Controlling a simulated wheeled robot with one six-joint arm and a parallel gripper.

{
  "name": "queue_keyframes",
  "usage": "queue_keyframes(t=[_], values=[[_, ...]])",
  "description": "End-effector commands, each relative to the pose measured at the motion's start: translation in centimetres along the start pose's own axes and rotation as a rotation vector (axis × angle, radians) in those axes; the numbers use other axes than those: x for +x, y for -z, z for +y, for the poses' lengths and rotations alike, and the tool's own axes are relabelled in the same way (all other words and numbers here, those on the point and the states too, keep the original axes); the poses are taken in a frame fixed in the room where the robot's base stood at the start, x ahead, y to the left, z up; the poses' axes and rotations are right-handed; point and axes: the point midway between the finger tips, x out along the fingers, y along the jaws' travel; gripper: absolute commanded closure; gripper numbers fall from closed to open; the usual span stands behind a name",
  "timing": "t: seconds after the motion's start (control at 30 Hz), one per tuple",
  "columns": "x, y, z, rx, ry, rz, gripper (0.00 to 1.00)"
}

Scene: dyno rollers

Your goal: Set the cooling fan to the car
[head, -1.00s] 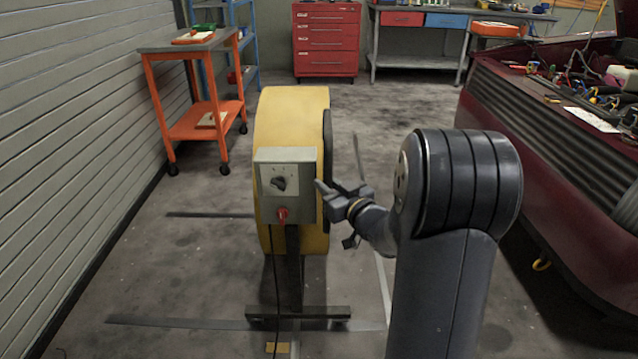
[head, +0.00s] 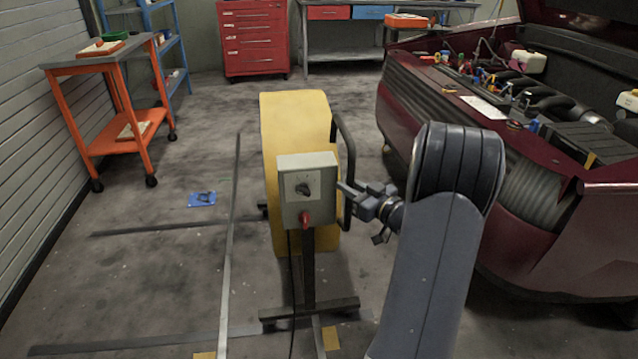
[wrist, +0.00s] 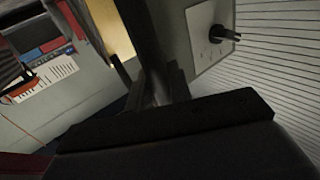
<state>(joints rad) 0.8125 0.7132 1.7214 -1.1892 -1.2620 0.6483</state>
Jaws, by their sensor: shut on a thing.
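The cooling fan is a yellow drum (head: 295,120) on a dark stand, with a grey control box (head: 308,180) on its near side. The box carries a black knob and a red switch. A black tubular handle (head: 350,150) runs down the fan's right side. My gripper (head: 348,192) is shut on this handle, just right of the box; the exact contact is small in the head view. In the wrist view, the box (wrist: 210,40) is close, and dark bars partly hide the jaws. The dark red car (head: 425,105) stands to the right with its hood open.
An orange cart (head: 130,148) stands by the left wall. A red drawer cabinet (head: 254,40) and workbench (head: 345,52) stand behind. A narrow floor gap separates fan and car.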

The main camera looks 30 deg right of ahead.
Motion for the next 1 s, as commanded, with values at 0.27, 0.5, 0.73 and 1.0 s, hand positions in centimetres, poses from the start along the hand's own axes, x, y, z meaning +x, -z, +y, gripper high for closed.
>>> queue_keyframes(t=[0.27, 0.5, 0.73, 1.0], values=[[-3.0, 0.2, 4.7, 0.0, -0.002, 0.001, 1.0], [-3.9, 0.1, 6.0, -0.002, 0.001, 0.001, 1.0], [-4.0, 0.1, 6.2, -0.003, -0.002, 0.001, 1.0], [-4.0, 0.1, 6.2, -0.003, -0.004, 0.002, 0.7]])
